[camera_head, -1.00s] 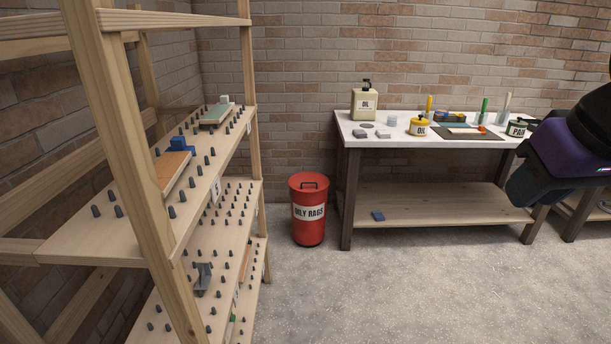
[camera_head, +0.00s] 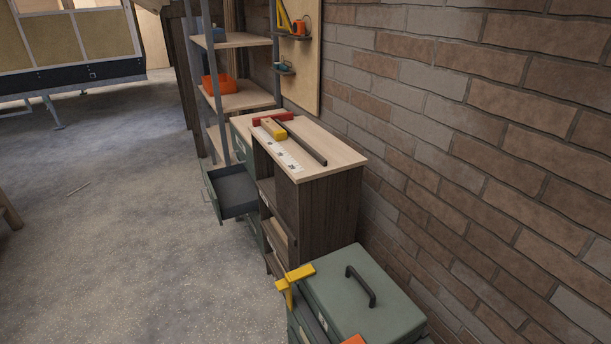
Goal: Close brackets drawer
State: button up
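A grey-green drawer (camera_head: 233,190) stands pulled out from a low cabinet in the middle of the head view. Its tray looks empty, and its front panel (camera_head: 212,198) faces left over the floor. Another green drawer front shows above it and part of one below it. I cannot read any label, so I cannot tell whether this is the brackets drawer. My gripper is not in view.
A wooden-topped cabinet (camera_head: 345,158) holds a ruler, a red and yellow tool and a dark bar. A green toolbox (camera_head: 362,290) stands in front. Shelves (camera_head: 240,40) rise behind, with an orange bin (camera_head: 219,84). The floor (camera_head: 110,230) at left is mostly clear.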

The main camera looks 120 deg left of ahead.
aim_at(232, 192)
jog(key=u, duration=4.4)
jog(key=i+j, duration=0.1)
jog(key=i, duration=1.1)
jog(key=i+j+z, duration=0.1)
jog(key=i, duration=0.5)
jog(key=i+j, duration=0.15)
jog(key=i, duration=0.45)
